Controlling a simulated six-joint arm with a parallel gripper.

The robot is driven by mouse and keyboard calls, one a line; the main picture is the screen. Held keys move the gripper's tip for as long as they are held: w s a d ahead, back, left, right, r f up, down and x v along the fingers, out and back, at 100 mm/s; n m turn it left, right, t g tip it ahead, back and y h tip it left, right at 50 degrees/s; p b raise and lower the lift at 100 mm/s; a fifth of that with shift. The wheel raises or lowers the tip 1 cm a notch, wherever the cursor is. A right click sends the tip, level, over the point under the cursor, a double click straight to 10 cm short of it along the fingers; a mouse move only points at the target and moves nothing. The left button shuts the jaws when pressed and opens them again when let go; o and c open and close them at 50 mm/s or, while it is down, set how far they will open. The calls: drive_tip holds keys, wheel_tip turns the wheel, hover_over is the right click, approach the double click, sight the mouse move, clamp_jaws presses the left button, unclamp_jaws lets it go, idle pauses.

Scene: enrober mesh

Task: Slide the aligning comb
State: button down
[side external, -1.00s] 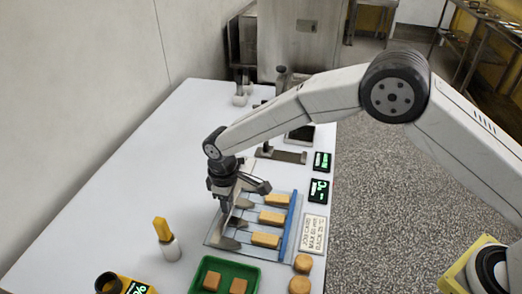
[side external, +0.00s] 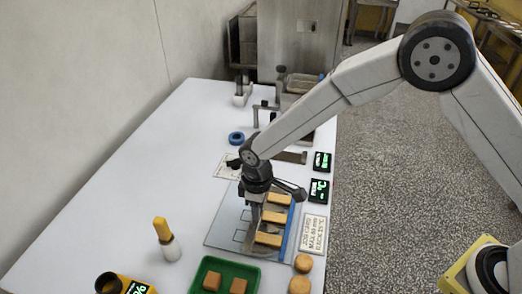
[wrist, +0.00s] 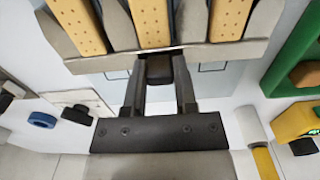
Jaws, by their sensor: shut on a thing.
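My gripper (side external: 254,222) is low over the glassy board (side external: 222,236). In the wrist view, my gripper (wrist: 160,82) is shut on a dark upright handle block of the grey aligning comb (wrist: 225,53). The comb's crossbar lies close to the near ends of three tan bars, and its fingers run between them. The bars (side external: 279,198), (side external: 275,217) and (side external: 268,240) lie side by side, near the blue strip (side external: 287,238) along the board's right side. In the side view, my gripper hides most of the comb. The wrist view cuts off the bars' far ends.
A green tray (side external: 197,281) with two brown squares stands in front. Two round biscuits (side external: 303,263) and a printed card (side external: 314,232) lie to the right. The left table is mostly clear.

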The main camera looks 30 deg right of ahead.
drive_tip(key=shift+s+d, duration=0.15)
drive_tip(key=shift+d, duration=0.05)
drive_tip(key=shift+c, duration=2)
unclamp_jaws()
drive_tip(key=shift+a+r, duration=0.1)
drive_tip(key=shift+r, duration=3.85)
drive_tip(key=s+d+r+m+t, duration=0.1)
drive_tip(key=s+d+m, duration=0.3)
drive_tip(key=s+d, duration=0.3)
drive_tip(key=s+d+r+m+t, duration=0.1)
drive_tip(key=s+d+m, duration=0.4)
drive_tip(key=d, duration=1)
drive_tip(key=s, duration=0.2)
drive_tip(key=shift+s+d+r+t, duration=0.25)
drive_tip(key=shift+s+d+t, duration=0.05)
drive_tip(key=shift+s+d, duration=0.1)
